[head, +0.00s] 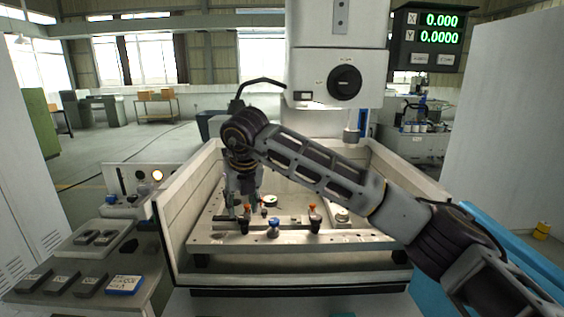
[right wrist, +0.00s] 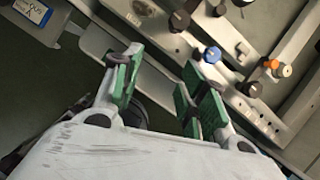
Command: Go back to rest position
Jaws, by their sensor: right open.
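My right arm reaches in from the right across the machine tank, and its right gripper (head: 243,205) points down over the left part of the worktable (head: 290,243). In the right wrist view the right gripper (right wrist: 160,82) is open, its green-padded fingers apart with nothing between them. A blue-topped knob (head: 274,227) and an orange-topped clamp (head: 314,218) stand on the worktable close to the gripper. The blue knob (right wrist: 212,55) also shows beyond the fingers in the right wrist view. I cannot tell whether the fingertips touch anything. My left gripper is not in view.
The tank's side wall (head: 183,210) and front edge (head: 290,278) surround the worktable. The machine head (head: 337,75) hangs above and behind my arm. A side bench at left holds dark blocks (head: 88,286) and a blue-labelled block (head: 125,285). A grey panel stands at right.

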